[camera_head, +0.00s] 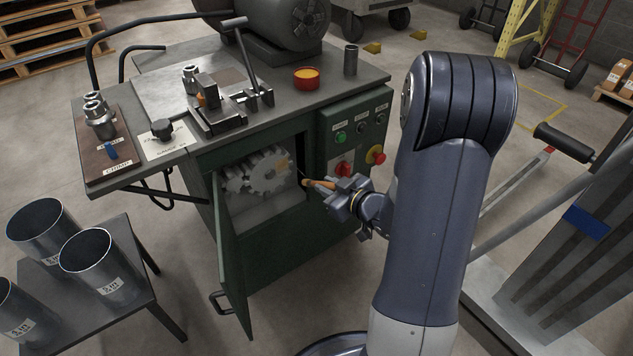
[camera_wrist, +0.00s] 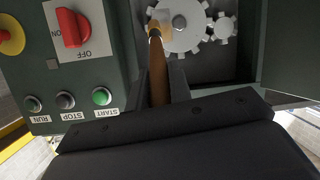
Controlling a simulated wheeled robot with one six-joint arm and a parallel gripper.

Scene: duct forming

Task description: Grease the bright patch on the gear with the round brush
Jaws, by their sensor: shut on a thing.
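The grey toothed gear (camera_head: 265,175) sits inside the open cabinet of the green machine; a smaller gear (camera_wrist: 223,28) meshes beside it in the wrist view. My gripper (camera_head: 338,186) is shut on the round brush (camera_head: 318,183), just outside the cabinet opening. The brush's wooden handle (camera_wrist: 158,75) points away from my gripper toward the large gear (camera_wrist: 186,38) in the wrist view. Its tip overlaps the gear's face there, and I cannot tell whether it touches.
The cabinet door (camera_head: 232,255) stands open on the left. The control panel (camera_head: 355,140) with its red switch (camera_wrist: 72,28) is close beside the opening. A red tin with yellow contents (camera_head: 306,77) stands on the bench top. Metal cylinders (camera_head: 90,262) stand on a side table.

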